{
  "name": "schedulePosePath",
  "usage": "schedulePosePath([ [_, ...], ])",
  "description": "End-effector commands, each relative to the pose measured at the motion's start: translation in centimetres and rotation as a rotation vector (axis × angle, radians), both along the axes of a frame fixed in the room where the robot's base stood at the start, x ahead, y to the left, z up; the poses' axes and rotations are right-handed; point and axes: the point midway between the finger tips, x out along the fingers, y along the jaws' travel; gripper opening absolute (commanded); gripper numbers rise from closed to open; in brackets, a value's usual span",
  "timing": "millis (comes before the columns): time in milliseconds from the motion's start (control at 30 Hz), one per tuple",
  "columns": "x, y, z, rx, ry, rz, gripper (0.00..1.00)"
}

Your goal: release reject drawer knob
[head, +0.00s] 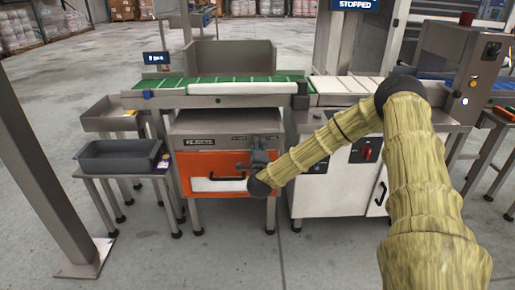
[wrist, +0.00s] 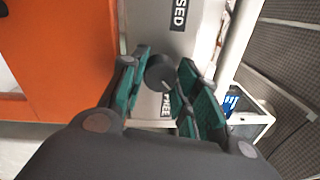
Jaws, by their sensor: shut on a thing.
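The reject cabinet, marked REJECTS, stands under the conveyor in the head view, with an orange drawer front (head: 212,172) that has a pale slot and dark handle. The orange front also shows at the left of the wrist view (wrist: 60,55). A dark round knob (wrist: 160,70) sits on a grey plate (wrist: 178,35) lettered "SED" and "FREE"; part of the lettering is hidden. My gripper (head: 258,150) is at the cabinet's right side, just by the orange front. In the wrist view its green-padded fingers (wrist: 161,88) are shut on the knob. In the head view my gripper hides the knob.
A green conveyor (head: 220,84) runs above the cabinet. Left of it, a dark grey tray (head: 118,149) rests on a small table. A white-fronted cabinet (head: 330,195) with a red switch stands to the right. The floor in front is clear.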

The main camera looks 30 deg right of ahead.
Motion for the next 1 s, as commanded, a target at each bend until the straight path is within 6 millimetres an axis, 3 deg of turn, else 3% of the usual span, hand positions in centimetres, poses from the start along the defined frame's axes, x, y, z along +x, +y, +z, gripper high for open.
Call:
schedulePosePath([
  [200, 0.2, 0.3, 0.2, 0.000, -0.003, 0.006, 0.07],
  [233, 0.2, 0.3, 0.2, 0.000, -0.003, 0.006, 0.37],
  [333, 0.1, 0.1, 0.2, 0.000, -0.002, 0.004, 0.54],
  [767, -0.6, 0.0, -0.1, 0.001, 0.001, -0.002, 0.54],
  [1000, -3.1, 1.4, -0.2, 0.001, 0.001, -0.004, 0.54],
])
